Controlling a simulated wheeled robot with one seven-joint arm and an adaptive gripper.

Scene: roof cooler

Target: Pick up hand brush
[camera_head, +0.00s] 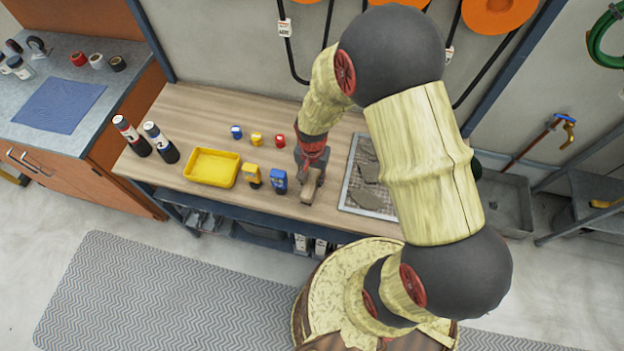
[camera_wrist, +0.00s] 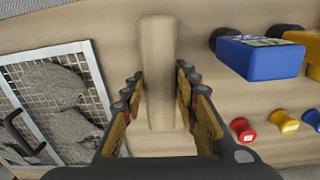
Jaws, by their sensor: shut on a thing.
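The hand brush shows as a pale wooden bar (camera_wrist: 158,60) in the wrist view, running up the middle between my two fingers. In the head view its wooden end (camera_head: 311,190) shows near the front of the workbench, below my gripper (camera_head: 313,168). My gripper is shut on the brush, with one finger on each side of it in the wrist view (camera_wrist: 158,95). Any bristles are hidden, and I cannot tell whether the brush is clear of the bench.
A blue tool (camera_head: 278,179) and a yellow tool (camera_head: 252,174) stand just left of the brush, with small spools (camera_head: 257,139) behind. A yellow tray (camera_head: 212,168) and cans (camera_head: 159,142) are further left. A mesh tray (camera_head: 346,203) with grey pieces lies right.

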